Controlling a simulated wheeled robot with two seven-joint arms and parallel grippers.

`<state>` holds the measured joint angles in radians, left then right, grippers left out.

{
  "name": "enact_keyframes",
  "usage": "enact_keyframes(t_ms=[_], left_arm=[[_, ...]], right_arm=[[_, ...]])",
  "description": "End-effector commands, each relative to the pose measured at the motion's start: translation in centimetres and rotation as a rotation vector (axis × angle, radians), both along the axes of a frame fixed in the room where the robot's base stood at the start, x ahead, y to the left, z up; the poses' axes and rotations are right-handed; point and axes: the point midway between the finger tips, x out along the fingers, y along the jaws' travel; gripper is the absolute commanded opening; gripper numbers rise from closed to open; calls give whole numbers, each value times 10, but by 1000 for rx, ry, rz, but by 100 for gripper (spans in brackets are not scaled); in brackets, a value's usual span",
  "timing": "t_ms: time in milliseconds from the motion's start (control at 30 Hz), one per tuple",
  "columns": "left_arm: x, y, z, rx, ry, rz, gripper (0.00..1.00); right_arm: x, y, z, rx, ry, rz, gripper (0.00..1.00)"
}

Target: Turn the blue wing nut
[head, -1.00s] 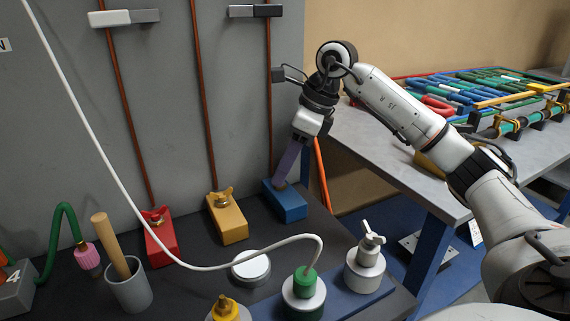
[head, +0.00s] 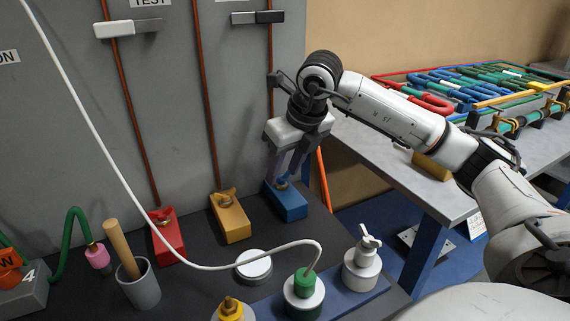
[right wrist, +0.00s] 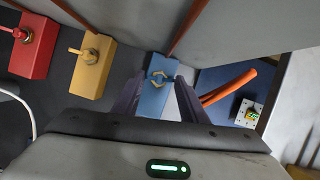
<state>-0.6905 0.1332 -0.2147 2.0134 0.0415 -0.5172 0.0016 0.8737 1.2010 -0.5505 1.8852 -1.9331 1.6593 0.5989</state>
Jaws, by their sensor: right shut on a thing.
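The blue block (head: 288,204) stands on the dark bench top at the foot of a copper pipe, with its wing nut (head: 281,184) on top. The right wrist view shows the block (right wrist: 153,100) and the brass-coloured wing nut (right wrist: 158,78) between my two dark fingers. My right gripper (head: 284,178) reaches down from above and is shut on the wing nut. The fingers partly hide the nut in the head view. My left gripper is not in view.
A yellow block (head: 232,222) and a red block (head: 168,240) with similar wing nuts stand to the left. A white hose (head: 120,170) crosses in front. A grey cup (head: 139,287) holds a wooden handle. A grey table (head: 440,190) stands at right.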

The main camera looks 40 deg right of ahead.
Motion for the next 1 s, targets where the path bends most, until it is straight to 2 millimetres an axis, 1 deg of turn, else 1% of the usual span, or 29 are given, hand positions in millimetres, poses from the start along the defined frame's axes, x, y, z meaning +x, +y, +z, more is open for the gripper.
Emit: enact_keyframes(t_ms=[33, 233, 633, 667, 700, 1000], left_arm=[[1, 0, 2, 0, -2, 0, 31], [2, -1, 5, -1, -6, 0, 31], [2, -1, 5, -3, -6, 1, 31], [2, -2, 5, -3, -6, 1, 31], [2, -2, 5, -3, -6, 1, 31], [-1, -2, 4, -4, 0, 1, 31]], right_arm=[[1, 0, 3, 0, -5, -16, 16], [1, 0, 3, 0, -5, -55, 16], [1, 0, 3, 0, -7, -61, 16], [1, 0, 3, 0, -7, -61, 40], [1, 0, 3, 1, -7, -61, 47], [0, 0, 2, 0, -4, -59, 47]])
